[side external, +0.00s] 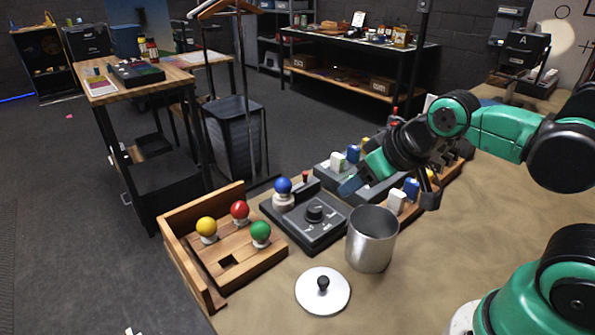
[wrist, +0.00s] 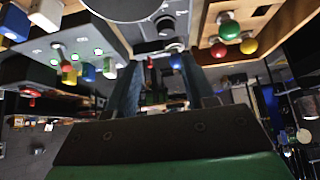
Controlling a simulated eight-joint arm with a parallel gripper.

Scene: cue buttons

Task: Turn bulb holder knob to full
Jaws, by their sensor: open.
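The dark grey bulb holder (side external: 322,232) sits on the table left of the metal pot. Its round black knob (side external: 314,213) is on top; the dial setting is too small to read. A blue bulb (side external: 283,186) stands upright in a white socket at the holder's far left corner. My gripper (side external: 389,192) is open and empty, above and to the right of the holder, apart from the knob.
A metal pot (side external: 371,240) stands right of the holder, with a lid (side external: 323,291) lying in front. A wooden tray (side external: 240,272) at left holds yellow, red and green bulbs. Dark racks with coloured blocks (side external: 396,201) lie behind the pot. Bare tabletop (side external: 440,265) is at right.

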